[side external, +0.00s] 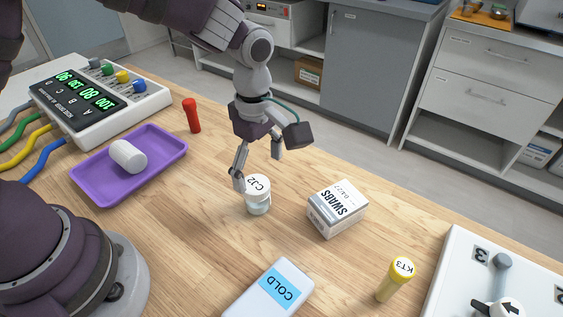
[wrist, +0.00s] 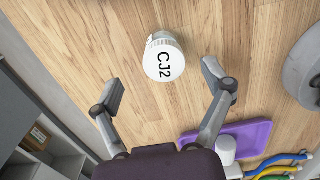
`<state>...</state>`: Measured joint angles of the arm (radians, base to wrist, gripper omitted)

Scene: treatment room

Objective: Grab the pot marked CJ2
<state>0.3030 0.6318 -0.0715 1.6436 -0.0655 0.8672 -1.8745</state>
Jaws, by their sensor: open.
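The pot marked CJ2 (side external: 258,195) stands upright on the wooden table, with a white lid and a pale clear body. In the wrist view the CJ2 pot (wrist: 164,58) lies ahead of the fingertips, roughly centred between their lines. My gripper (side external: 259,166) is open and empty, its fingers pointing down at the pot. In the side external view one finger overlaps the left edge of the lid. In the wrist view my gripper (wrist: 163,78) has a wide gap between its fingers. I cannot tell whether a finger touches the pot.
A swabs box (side external: 337,208) stands right of the pot. A yellow KT3 tube (side external: 395,279), a COLD pack (side external: 268,293) and a switch panel (side external: 455,270) are nearer. A purple tray (side external: 90,187) with a white roll (side external: 128,156), a red tube (side external: 191,115) and a monitor (side external: 100,100) are left.

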